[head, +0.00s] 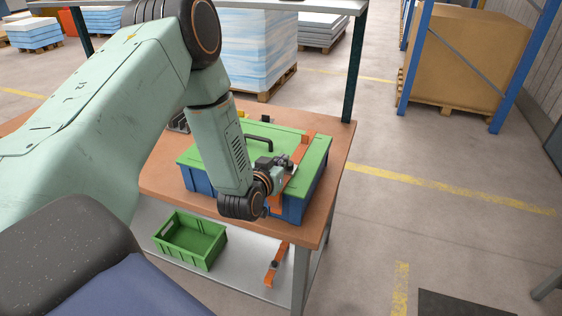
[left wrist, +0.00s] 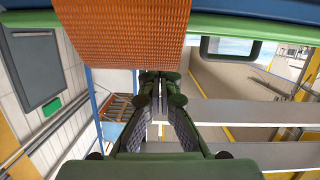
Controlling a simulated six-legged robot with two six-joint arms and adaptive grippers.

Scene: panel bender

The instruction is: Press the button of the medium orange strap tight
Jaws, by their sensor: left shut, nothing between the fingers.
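An orange strap (head: 301,154) runs across the right part of the green lid (head: 222,144) on a blue box (head: 206,185) on the table. My left gripper (head: 283,161) is at the strap over the lid, its fingers shut and empty. In the left wrist view the woven orange strap (left wrist: 120,38) fills the top, close to the shut fingertips (left wrist: 160,75). Whether they touch it, I cannot tell. The strap's button cannot be made out. A second orange strap (head: 276,265) lies on the lower shelf. My right gripper is not in view.
A black handle (head: 258,139) stands on the lid. The brown tabletop (head: 160,172) carries the box. An open green crate (head: 190,240) stands on the lower shelf. Floor to the right of the table is free, and a large carton (head: 466,60) stands farther back.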

